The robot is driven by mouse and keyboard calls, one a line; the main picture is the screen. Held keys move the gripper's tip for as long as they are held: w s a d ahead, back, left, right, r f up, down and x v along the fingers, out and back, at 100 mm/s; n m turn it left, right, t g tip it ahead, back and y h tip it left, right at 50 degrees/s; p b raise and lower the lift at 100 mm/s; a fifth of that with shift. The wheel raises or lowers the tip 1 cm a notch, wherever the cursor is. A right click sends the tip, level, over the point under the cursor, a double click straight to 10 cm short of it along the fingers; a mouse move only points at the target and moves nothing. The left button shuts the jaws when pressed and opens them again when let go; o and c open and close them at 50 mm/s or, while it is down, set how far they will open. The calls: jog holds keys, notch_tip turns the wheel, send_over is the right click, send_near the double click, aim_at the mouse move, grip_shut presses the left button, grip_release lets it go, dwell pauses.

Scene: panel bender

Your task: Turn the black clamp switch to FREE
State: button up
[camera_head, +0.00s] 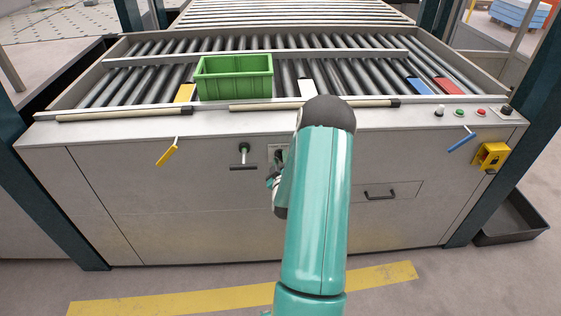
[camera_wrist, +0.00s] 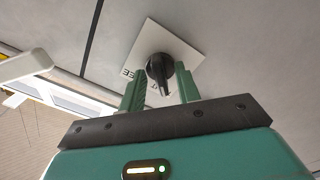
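The black clamp switch (camera_wrist: 161,70) is a round knob with a raised grip on a white square plate (camera_wrist: 182,38). Part of a label ending in "EE" shows on the plate beside the knob. My gripper (camera_wrist: 161,75) has its green fingers apart, one on each side of the knob, with gaps visible; contact cannot be told. In the head view the switch plate (camera_head: 274,149) is on the front panel, partly hidden by my arm. My gripper (camera_head: 273,180) is mostly hidden there too.
A black T-handle (camera_head: 243,157) is just left of the switch, and a yellow lever (camera_head: 167,154) farther left. A drawer handle (camera_head: 380,195) is to the right. A green crate (camera_head: 234,84) stands on the rollers above. Buttons and a blue lever (camera_head: 462,142) are at far right.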

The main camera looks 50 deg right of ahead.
grip_shut()
